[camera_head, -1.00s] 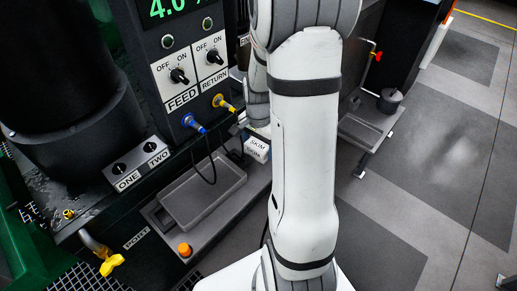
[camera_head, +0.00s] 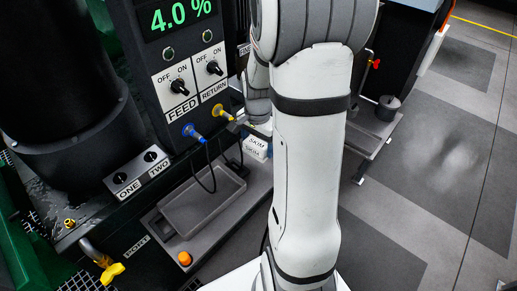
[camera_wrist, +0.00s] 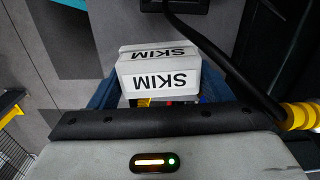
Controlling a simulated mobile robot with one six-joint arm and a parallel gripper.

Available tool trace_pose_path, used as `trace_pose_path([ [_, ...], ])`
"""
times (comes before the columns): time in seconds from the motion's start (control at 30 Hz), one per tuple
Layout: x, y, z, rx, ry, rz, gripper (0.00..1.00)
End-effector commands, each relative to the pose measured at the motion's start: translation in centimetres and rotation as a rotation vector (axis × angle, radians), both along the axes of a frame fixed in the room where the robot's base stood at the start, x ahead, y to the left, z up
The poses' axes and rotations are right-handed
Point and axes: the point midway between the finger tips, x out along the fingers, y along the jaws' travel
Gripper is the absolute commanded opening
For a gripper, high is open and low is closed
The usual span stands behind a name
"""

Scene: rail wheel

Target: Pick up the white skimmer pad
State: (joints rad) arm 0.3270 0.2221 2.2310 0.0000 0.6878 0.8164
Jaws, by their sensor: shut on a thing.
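The white skimmer pad (camera_head: 256,147), a small block with SKIM printed on it in black, shows in the head view just left of my arm. It is large in the wrist view (camera_wrist: 158,72), with SKIM on two of its faces, upside down. My gripper (camera_head: 248,127) is partly hidden behind my arm in the head view. In the wrist view my gripper is shut on the pad, with blue parts showing on both sides of it. The pad appears held above the grey ledge.
A grey tray (camera_head: 203,203) and an orange button (camera_head: 184,258) are below left. The panel with FEED and RETURN switches (camera_head: 195,75) stands close. A blue plug (camera_head: 190,130) and yellow plug (camera_head: 222,113) with black cables are near my gripper. Open floor (camera_head: 440,160) lies right.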

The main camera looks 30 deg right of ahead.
Motion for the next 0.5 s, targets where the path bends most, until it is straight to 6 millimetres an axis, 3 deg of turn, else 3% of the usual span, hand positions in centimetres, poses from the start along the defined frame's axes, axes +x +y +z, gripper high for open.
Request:
trace_pose_path([
  [0.2, 0.1, -0.1, 5.3, -0.001, -0.005, -0.001, 0.49],
  [0.5, 0.0, -0.1, 11.1, -0.001, -0.003, -0.001, 0.49],
])
